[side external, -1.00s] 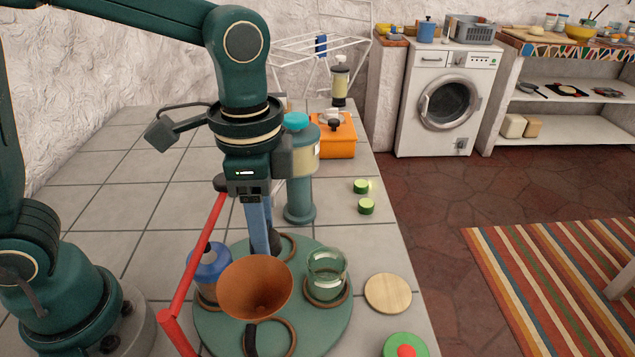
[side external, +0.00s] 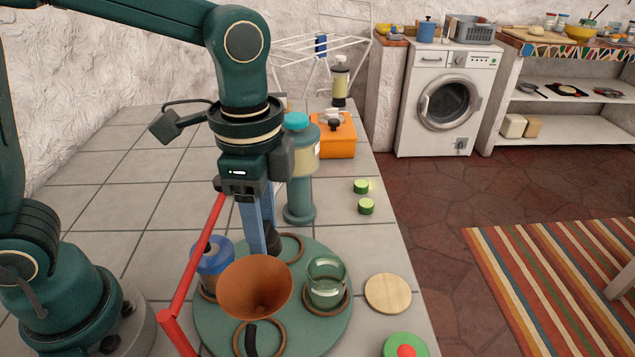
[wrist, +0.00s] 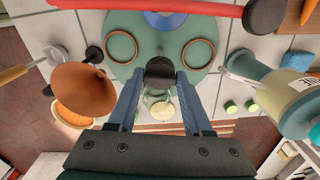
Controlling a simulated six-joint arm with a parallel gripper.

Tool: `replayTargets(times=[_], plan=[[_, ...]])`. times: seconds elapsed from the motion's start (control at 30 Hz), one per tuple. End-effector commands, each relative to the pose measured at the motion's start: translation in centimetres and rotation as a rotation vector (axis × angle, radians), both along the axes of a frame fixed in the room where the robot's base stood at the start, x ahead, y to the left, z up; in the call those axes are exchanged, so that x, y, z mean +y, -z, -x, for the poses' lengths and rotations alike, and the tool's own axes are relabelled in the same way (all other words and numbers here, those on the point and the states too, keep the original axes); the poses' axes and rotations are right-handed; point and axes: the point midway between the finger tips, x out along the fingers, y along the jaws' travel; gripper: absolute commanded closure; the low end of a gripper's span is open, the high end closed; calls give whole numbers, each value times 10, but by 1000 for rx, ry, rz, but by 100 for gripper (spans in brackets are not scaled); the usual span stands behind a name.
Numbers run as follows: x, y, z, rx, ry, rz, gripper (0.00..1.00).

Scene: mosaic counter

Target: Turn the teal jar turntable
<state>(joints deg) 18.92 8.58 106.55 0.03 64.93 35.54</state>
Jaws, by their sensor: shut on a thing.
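The teal turntable (side external: 330,325) lies on the tiled counter below my gripper, with brown rings on its top. A blue jar (side external: 215,258) stands in the left ring and a clear glass jar (side external: 326,285) in the right one. The front and back rings look empty.
A copper funnel (side external: 256,285) hides part of the turntable in the side view. A red bar (side external: 190,275) slants past its left. A teal dispenser (side external: 299,195) stands close behind, right of my gripper. A wooden disc (side external: 388,293) lies to the right.

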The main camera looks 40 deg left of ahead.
Motion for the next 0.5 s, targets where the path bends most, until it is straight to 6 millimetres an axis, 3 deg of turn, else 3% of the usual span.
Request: replayTargets(times=[0.5], plan=[[-1, -2, 0, -3, 258, 4, 100]])
